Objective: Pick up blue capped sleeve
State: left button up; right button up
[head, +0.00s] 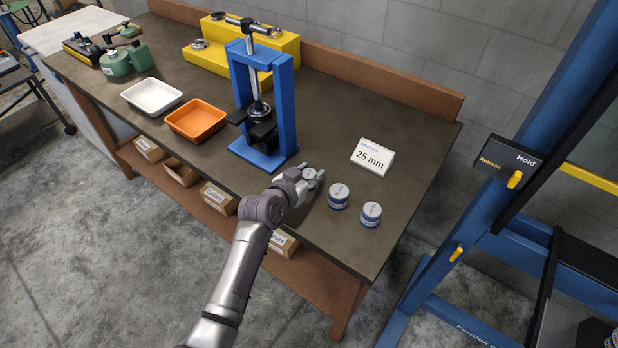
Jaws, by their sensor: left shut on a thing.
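Two blue capped sleeves with pale, labelled tops stand upright near the bench's front right edge: a nearer-left sleeve (338,196) and a right sleeve (371,214). My left gripper (314,177) is at the bench top just left of them, shut on a third capped sleeve (309,172). Only the pale top of that sleeve shows between the fingers; its body is mostly hidden. I cannot tell whether it touches the bench. My right gripper is not in view.
A blue press (287,115) stands left of and behind my gripper. A white card reading 25 mm (373,157) lies behind the sleeves. Orange (196,120) and white (152,97) trays are further left. A blue frame (540,125) rises at the right. The bench's right back is clear.

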pick_arm(q)
grip_shut()
jog(key=shift+r, duration=0.1)
